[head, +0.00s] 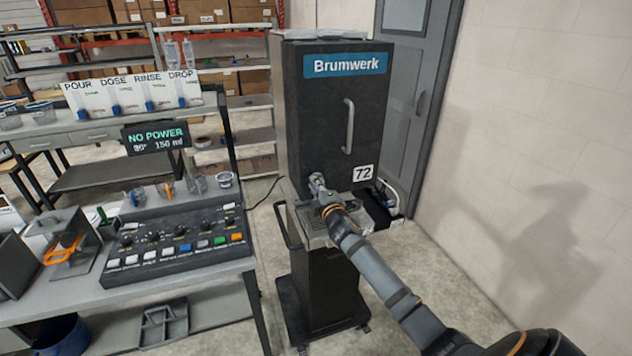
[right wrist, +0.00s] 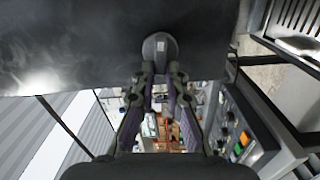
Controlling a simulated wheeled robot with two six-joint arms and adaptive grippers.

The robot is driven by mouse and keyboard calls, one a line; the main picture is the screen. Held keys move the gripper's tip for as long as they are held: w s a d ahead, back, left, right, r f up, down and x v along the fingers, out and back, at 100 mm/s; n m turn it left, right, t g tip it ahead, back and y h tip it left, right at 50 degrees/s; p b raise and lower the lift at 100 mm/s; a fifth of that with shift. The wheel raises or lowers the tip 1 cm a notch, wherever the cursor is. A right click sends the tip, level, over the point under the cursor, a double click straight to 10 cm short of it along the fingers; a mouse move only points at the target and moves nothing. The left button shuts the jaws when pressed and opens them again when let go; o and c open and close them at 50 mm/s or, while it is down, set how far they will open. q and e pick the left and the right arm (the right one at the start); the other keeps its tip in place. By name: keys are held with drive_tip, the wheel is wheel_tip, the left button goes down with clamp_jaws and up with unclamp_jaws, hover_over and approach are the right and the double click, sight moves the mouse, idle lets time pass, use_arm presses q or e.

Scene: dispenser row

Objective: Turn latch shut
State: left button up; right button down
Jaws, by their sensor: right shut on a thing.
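The dark Brumwerk cabinet (head: 335,115) stands upright against the back right, its front door closed-looking with a pale vertical handle. My right gripper (head: 319,184) is at the lower left of the cabinet front, above a small cart. In the right wrist view, the right gripper (right wrist: 160,76) has its fingertips shut on a grey rounded latch (right wrist: 160,45) mounted on the dark cabinet face. The fingers hide part of the latch, and in the head view the gripper covers most of it. My left gripper is in neither view.
A dark cart (head: 328,285) stands under the gripper. A control panel (head: 178,243) with knobs and coloured buttons sits on the left table, beside a "NO POWER" display (head: 155,137).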

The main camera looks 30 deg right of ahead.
drive_tip(key=shift+f+n, duration=0.1)
drive_tip(key=shift+n, duration=0.5)
drive_tip(key=shift+p, duration=0.3)
drive_tip(key=c, duration=1.4)
unclamp_jaws()
drive_tip(key=shift+s, duration=0.1)
drive_tip(key=v, duration=1.2)
drive_tip(key=shift+f, duration=0.1)
